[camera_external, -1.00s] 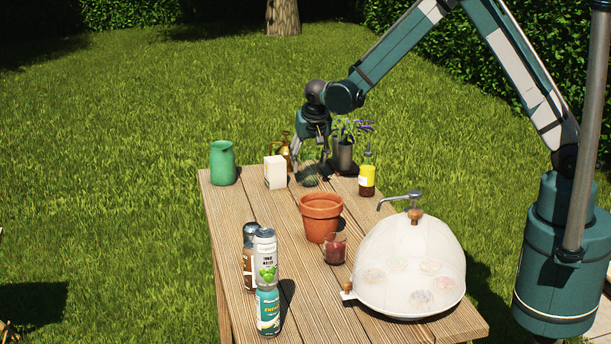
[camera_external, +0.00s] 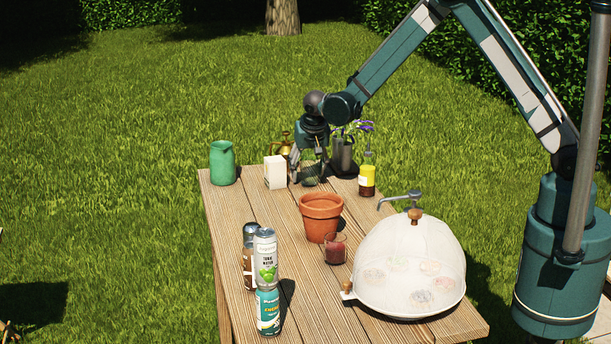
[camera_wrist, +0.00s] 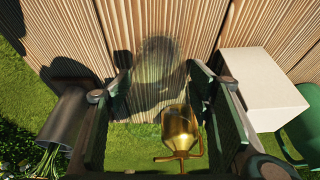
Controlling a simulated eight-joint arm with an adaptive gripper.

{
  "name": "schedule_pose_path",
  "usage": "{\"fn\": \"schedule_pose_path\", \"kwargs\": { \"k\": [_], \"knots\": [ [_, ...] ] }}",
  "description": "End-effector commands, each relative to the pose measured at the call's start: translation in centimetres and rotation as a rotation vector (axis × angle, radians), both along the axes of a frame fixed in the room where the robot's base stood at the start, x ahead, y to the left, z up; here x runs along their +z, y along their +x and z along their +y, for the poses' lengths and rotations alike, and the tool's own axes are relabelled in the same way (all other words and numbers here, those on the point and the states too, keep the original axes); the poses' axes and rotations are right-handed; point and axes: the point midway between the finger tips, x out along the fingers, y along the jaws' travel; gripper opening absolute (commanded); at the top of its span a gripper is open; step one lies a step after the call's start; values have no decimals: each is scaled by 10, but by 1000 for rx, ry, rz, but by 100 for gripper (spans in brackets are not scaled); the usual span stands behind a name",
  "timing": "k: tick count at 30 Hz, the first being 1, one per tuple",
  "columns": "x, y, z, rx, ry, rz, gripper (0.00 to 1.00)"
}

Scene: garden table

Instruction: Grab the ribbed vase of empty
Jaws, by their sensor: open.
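The ribbed vase (camera_external: 311,172) is a small, clear, greenish glass vessel near the far end of the wooden table. In the wrist view, the vase (camera_wrist: 160,62) shows as a faint see-through shape between the fingers and looks empty. My gripper (camera_external: 308,178) points down at the vase, with its fingers low on either side of it. In the wrist view, my gripper (camera_wrist: 160,80) is open, a finger to the left and right of the glass. I cannot tell whether either finger touches it. The fingers partly hide the vase in the external view.
A cream box (camera_external: 275,172) and green jug (camera_external: 222,163) stand left of the gripper. A brass sprayer (camera_wrist: 181,130) is close behind. A dark pot (camera_external: 343,156) and yellow bottle (camera_external: 367,178) stand right. A terracotta pot (camera_external: 321,217) is nearer the camera.

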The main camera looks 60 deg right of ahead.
Motion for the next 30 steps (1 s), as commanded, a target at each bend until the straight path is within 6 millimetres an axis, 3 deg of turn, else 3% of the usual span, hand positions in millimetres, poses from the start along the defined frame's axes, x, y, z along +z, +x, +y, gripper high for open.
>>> {"fn": "schedule_pose_path", "kwargs": {
  "k": [2, 10, 23, 30],
  "knots": [
    [0, 0, 0, 0, 0, 0, 53],
    [0, 0, 0, 0, 0, 0, 19],
    [4, 0, 0, 0, 0, 0, 19],
    [25, 0, 0, 0, 0, 0, 19]
  ]
}}
